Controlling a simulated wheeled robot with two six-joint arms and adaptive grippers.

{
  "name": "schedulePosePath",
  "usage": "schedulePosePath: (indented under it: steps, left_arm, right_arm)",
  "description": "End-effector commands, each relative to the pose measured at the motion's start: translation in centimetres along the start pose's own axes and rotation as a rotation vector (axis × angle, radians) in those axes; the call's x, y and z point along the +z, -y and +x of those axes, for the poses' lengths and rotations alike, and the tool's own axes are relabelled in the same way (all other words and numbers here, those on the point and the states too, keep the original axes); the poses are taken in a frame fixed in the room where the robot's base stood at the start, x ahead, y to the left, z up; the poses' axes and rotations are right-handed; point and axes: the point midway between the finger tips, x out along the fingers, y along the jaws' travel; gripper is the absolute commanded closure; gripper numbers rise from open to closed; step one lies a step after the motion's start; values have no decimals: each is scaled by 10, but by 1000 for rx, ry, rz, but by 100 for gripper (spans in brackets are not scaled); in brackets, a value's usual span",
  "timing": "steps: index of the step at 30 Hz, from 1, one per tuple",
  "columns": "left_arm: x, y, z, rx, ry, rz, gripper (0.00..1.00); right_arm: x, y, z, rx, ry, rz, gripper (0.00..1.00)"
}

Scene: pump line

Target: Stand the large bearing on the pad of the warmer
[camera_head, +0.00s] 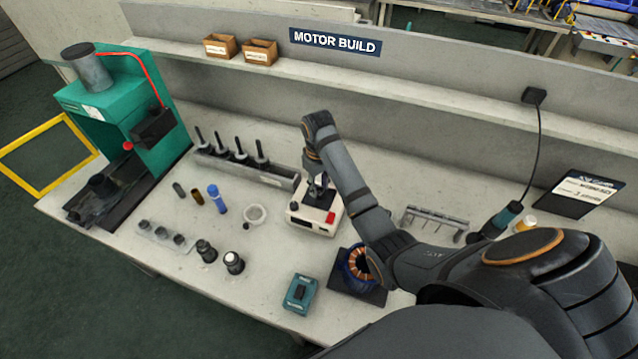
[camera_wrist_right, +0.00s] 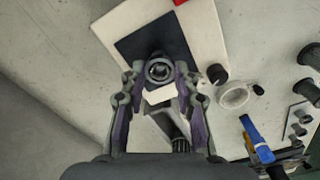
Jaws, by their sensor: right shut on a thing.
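The warmer (camera_head: 305,222) is a white box with a red button and a dark pad on top. In the right wrist view its dark pad (camera_wrist_right: 135,45) lies just beyond my fingertips. My right gripper (camera_head: 318,182) is above the warmer; it also shows in the wrist view (camera_wrist_right: 159,73). It is shut on the large bearing, a small dark ring (camera_wrist_right: 159,82) with a bright inner edge. The bearing overlaps the pad's edge in the wrist view; I cannot tell whether it touches the pad. In the head view my gripper mostly hides it. My left gripper is not in view.
A rack (camera_head: 240,168) with several upright black tools stands behind and left of the warmer. A pale ring dish (camera_head: 255,214) and a blue bottle (camera_head: 217,200) are left. A copper-wound stator (camera_head: 357,266) and a teal device (camera_head: 300,293) are in front. A green press (camera_head: 125,110) stands far left.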

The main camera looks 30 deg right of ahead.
Motion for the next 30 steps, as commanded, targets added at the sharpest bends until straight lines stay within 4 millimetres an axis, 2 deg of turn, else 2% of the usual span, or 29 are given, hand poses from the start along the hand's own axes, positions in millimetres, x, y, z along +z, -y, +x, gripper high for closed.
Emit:
schedulePosePath:
  steps: [30]
  left_arm:
    - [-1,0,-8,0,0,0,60]
  right_arm:
    - [0,0,4,0,0,0,87]
